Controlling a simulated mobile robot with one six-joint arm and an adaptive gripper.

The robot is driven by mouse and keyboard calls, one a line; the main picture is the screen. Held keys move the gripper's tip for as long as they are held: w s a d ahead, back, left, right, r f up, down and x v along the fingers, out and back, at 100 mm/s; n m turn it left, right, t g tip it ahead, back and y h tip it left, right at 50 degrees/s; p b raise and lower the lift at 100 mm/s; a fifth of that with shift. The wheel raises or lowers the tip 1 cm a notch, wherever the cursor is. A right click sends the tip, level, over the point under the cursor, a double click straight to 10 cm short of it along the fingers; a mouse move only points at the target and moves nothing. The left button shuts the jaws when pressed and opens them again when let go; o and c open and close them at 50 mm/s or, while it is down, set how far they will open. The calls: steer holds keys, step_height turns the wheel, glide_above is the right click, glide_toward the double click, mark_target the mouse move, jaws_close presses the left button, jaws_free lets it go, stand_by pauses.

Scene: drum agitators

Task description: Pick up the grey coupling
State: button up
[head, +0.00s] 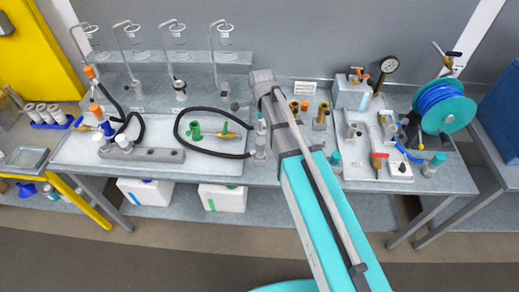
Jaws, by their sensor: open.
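Several grey fittings are in view, and I cannot tell for sure which is the grey coupling. A small grey upright fitting (352,130) stands on the left part of the right-hand tray and looks most like it.
A black hose (181,127) loops over the left tray (75,152), around a green fitting (195,131). Brass fittings (321,116) stand right of my wrist. Tall agitator stands (215,72) line the back.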

mark_target(261, 141)
steer(key=shift+f+b, duration=4.15)
steer(key=shift+f, duration=0.1)
steer(key=shift+a+f+b, duration=0.15)
steer(key=shift+f+b, duration=1.15)
steer(key=shift+a+f+b, duration=0.1)
steer(key=shift+f+b, duration=1.2)
steer(key=c, duration=1.2)
